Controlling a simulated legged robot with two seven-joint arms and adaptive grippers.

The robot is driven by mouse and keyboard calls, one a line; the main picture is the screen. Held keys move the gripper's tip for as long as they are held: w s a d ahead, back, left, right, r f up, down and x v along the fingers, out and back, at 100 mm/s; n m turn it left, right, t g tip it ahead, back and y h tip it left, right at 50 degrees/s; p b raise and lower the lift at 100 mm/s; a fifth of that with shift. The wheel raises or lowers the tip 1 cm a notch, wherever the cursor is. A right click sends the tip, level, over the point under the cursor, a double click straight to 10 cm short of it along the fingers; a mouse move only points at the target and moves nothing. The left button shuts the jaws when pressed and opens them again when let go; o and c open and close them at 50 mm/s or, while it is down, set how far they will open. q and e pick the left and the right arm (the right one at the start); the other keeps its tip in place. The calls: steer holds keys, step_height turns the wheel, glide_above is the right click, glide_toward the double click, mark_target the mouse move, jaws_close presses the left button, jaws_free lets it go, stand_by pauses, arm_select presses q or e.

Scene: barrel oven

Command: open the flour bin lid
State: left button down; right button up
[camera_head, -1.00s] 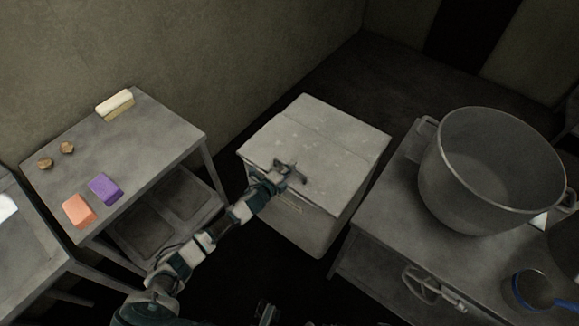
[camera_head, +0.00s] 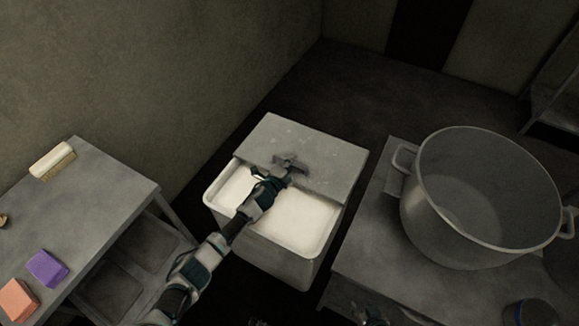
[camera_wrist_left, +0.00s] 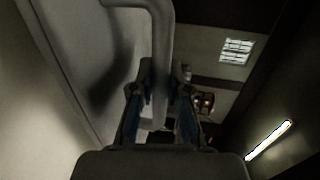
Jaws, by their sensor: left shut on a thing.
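The flour bin (camera_head: 277,250) is a pale box on the floor in the middle of the head view. Its front half is uncovered and white flour (camera_head: 300,222) shows inside. The grey lid (camera_head: 315,153) covers the back half and lies flat. My left gripper (camera_head: 288,168) is at the lid's front part, shut on the lid handle. In the left wrist view the curved handle (camera_wrist_left: 162,45) runs down between the fingers. A small dark part at the bottom edge of the head view may be my right gripper (camera_head: 259,322), mostly cut off.
A table at left (camera_head: 95,185) holds a brush (camera_head: 52,161), a purple block (camera_head: 47,268) and an orange block (camera_head: 17,300). A table at right (camera_head: 365,255) holds a large metal pot (camera_head: 480,215) close to the bin. Dark floor is free behind the bin.

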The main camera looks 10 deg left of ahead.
arm_select(q)
steer(key=shift+s+a+f, duration=0.1)
steer(key=shift+a+f, duration=0.1)
steer(key=shift+f, duration=0.1)
steer(key=c, duration=1.2)
jaws_free()
steer(key=shift+d, duration=0.35)
steer(key=shift+o, duration=0.3)
steer(key=shift+d, duration=0.2)
steer(key=shift+a+r, duration=0.15)
steer(key=shift+a, duration=0.3)
steer(key=v, duration=1.1)
steer(key=shift+s, duration=0.3)
arm_select(e)
steer(key=shift+w+a+r, duration=0.1)
steer(key=shift+a, duration=0.35)
steer(key=shift+w+d, duration=0.1)
arm_select(q)
steer(key=shift+d, duration=0.1)
